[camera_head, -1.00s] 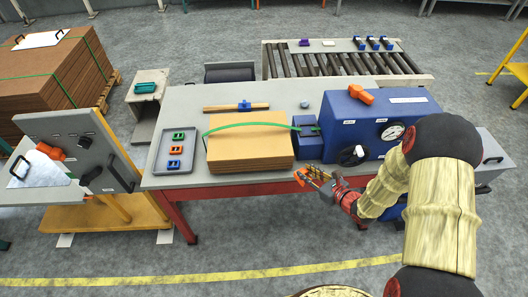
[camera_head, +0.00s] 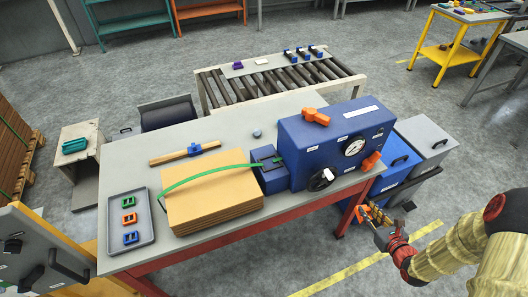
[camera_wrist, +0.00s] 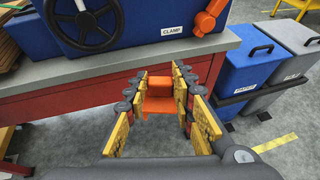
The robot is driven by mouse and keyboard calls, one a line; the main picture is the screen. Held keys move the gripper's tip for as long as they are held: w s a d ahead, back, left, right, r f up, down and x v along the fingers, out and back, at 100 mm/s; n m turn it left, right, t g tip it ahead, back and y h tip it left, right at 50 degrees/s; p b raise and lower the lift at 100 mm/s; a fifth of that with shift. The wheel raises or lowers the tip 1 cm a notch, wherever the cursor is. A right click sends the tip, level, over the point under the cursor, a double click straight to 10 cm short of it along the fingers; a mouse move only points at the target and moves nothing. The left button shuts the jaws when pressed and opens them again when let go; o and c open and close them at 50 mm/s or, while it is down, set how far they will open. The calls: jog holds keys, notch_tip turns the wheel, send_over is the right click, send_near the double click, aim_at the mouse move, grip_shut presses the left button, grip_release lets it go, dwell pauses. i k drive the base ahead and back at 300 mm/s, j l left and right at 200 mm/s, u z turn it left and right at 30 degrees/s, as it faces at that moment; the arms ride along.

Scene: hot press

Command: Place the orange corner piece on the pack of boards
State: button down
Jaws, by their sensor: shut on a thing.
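An orange corner piece (camera_wrist: 158,98) is held between the yellow-padded fingers of my gripper (camera_wrist: 160,100). In the head view my gripper (camera_head: 368,212) is off the table's front edge, low at the right, with the piece small and partly hidden at its tips. The pack of boards (camera_head: 212,198) lies on the grey table, left of the blue machine. A green strap (camera_head: 200,172) arches over the pack towards the small blue unit beside the machine. The wrist view shows only a sliver of brown boards at its upper left edge.
The blue machine (camera_head: 335,145) with a handwheel, gauge and orange levers stands at the table's right. A tray (camera_head: 147,237) with green, orange and blue buckles lies left of the pack. Blue (camera_head: 395,172) and grey bins (camera_head: 428,140) stand right of the table.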

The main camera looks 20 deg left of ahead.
aim_at(167, 183)
jog(key=k+j+z, duration=0.25)
jog(key=j, duration=0.3)
jog(key=k+j+z, duration=0.25)
jog(key=j, duration=0.3)
jog(key=k+j+z, duration=0.2)
jog(key=j, duration=0.3)
jog(key=k+j+z, duration=0.25)
jog(key=k+j, duration=0.15)
